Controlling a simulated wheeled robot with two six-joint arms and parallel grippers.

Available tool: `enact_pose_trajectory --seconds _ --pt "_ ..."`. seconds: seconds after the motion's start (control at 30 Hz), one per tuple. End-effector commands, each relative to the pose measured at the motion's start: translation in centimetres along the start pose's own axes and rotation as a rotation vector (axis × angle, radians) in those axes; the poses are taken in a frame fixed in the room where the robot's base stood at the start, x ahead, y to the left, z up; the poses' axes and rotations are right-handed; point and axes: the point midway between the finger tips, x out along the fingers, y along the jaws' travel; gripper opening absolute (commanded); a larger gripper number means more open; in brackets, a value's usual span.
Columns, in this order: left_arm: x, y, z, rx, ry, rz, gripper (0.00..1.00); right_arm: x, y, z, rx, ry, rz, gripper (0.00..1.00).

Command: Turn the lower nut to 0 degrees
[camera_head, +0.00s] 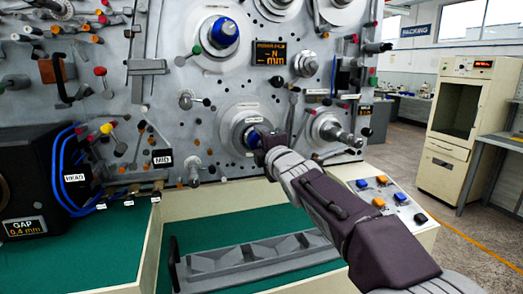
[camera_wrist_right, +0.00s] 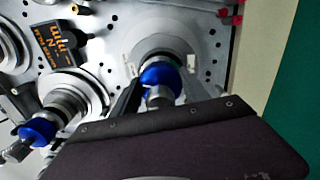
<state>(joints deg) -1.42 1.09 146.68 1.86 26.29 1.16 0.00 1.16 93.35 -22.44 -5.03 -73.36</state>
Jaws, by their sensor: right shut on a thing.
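The lower nut (camera_head: 251,137) is blue and sits on a round flange low on the grey machine panel, partly hidden by my right gripper. My right gripper (camera_head: 264,143) reaches it from the lower right. In the right wrist view the same blue nut (camera_wrist_right: 160,78) is between the two dark fingers of the right gripper (camera_wrist_right: 161,92), which is shut on it. The nut's angle cannot be read. An upper blue nut (camera_head: 223,33) stands on its own spindle, and it also shows in the wrist view (camera_wrist_right: 38,132). My left gripper is not in view.
A small display (camera_head: 269,53) is on the panel above. A spindle (camera_head: 332,131) sticks out close right of my gripper. Levers and coloured knobs crowd the left. A button box (camera_head: 388,198) stands lower right, and a green bench (camera_head: 215,229) with a grey rack (camera_head: 245,260) lies below.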

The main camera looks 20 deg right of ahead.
Motion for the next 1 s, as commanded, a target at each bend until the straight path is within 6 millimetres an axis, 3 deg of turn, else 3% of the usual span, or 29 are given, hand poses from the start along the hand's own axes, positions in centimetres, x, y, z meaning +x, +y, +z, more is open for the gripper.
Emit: enact_pose_trajectory --seconds 0.5,1.0 --pt "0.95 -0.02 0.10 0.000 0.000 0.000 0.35 0.07 -0.40 -0.10 -0.312 0.002 -0.009 0.13" --pt "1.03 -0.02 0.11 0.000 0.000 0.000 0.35 0.10 -0.48 -0.12 -0.368 0.003 -0.012 0.13"
